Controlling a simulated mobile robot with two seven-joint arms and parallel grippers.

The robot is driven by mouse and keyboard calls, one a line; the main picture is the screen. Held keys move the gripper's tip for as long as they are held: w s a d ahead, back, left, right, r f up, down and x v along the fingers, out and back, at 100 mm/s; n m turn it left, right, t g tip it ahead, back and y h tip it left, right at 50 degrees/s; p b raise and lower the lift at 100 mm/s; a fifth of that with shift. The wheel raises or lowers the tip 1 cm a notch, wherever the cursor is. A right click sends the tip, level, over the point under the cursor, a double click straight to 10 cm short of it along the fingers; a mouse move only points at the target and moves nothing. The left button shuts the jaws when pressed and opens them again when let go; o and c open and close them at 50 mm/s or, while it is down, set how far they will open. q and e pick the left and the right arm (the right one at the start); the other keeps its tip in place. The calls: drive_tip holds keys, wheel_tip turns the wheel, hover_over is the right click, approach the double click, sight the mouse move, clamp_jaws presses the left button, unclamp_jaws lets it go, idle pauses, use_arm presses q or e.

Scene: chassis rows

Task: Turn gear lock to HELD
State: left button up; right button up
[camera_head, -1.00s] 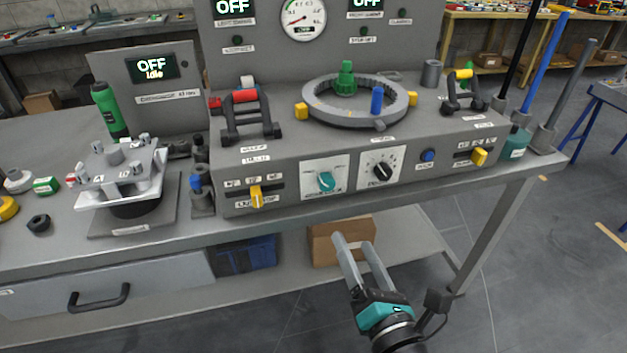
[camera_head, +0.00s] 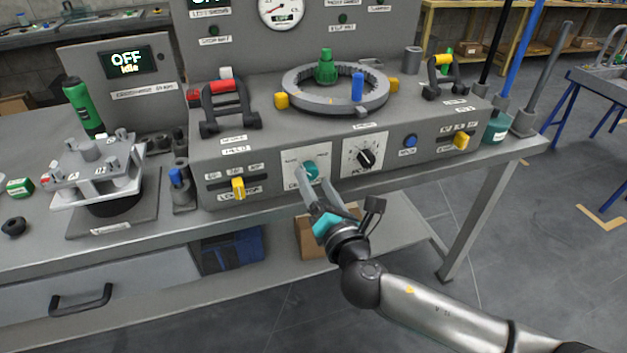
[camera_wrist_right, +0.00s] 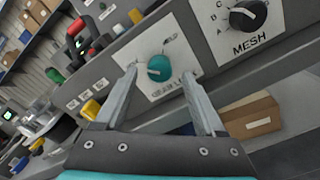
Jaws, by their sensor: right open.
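The gear lock is a teal knob (camera_head: 310,171) on a white plate (camera_head: 291,158) on the front of the grey console. In the right wrist view the teal knob (camera_wrist_right: 158,68) has a pale pointer line, directed to the left, away from the label at upper right that seems to read HELD. My right gripper (camera_head: 312,192) is open just in front of the knob. In the right wrist view its two fingers (camera_wrist_right: 163,85) are spread, with the knob between and beyond their tips; I cannot tell whether they touch it. My left gripper is not in view.
A black MESH knob (camera_head: 366,158) is just right of the teal knob. A yellow lever (camera_head: 238,188) sits to the left and a blue button (camera_head: 410,141) to the right. The bench edge runs below the console. A cardboard box (camera_head: 312,240) is on the lower shelf.

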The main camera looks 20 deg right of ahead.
drive_tip(key=shift+w, duration=0.9)
drive_tip(key=shift+c, duration=0.4)
clamp_jaws()
